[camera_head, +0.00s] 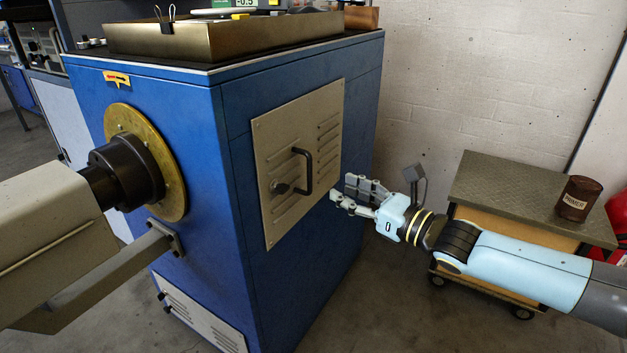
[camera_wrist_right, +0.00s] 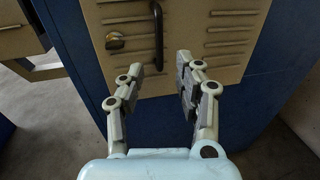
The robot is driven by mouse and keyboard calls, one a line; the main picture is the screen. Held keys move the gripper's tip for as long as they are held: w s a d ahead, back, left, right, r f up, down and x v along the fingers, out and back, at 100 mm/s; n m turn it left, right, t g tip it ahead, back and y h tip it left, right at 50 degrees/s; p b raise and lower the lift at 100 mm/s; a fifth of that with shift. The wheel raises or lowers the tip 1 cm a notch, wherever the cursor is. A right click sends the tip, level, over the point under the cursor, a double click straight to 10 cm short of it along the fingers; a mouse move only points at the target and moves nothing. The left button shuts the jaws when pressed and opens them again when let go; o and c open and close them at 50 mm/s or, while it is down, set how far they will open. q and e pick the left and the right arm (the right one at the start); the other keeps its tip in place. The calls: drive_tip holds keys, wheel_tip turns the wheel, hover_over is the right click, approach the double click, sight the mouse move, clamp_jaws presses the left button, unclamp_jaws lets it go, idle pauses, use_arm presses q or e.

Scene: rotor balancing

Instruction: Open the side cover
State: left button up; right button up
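The side cover (camera_head: 287,205) is a beige vented panel on the right-hand face of the blue cabinet, flush with that face. It carries a black bar handle (camera_head: 308,172) and a small round latch knob (camera_head: 281,188) to the handle's left. In the right wrist view the cover (camera_wrist_right: 222,40), handle (camera_wrist_right: 158,38) and knob (camera_wrist_right: 115,42) are ahead of the fingers. My right gripper (camera_head: 340,190) is open and empty, just right of the cover and apart from the handle. Its two fingers (camera_wrist_right: 160,75) are spread below the handle in the wrist view. My left gripper is not in view.
The blue cabinet (camera_head: 195,120) bears a brass-coloured tray (camera_head: 215,38) on top and a round brass flange (camera_head: 172,185) on its left face. A wheeled cart (camera_head: 500,185) with a brown tin (camera_head: 578,198) stands at right. Floor (camera_head: 380,310) before the cover is clear.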

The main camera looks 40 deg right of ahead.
sight(311, 175)
drive_tip(key=w, duration=0.3)
drive_tip(key=w+a, duration=0.1)
drive_tip(key=w, duration=0.2)
drive_tip(key=w+a+b, duration=0.1)
drive_tip(key=w, duration=0.3)
drive_tip(key=c, duration=0.4)
clamp_jaws()
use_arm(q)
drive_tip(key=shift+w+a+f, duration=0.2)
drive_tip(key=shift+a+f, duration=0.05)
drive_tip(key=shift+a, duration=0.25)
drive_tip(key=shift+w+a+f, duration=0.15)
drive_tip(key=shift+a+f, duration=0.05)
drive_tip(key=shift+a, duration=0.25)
use_arm(e)
drive_tip(key=shift+s+f, duration=0.1)
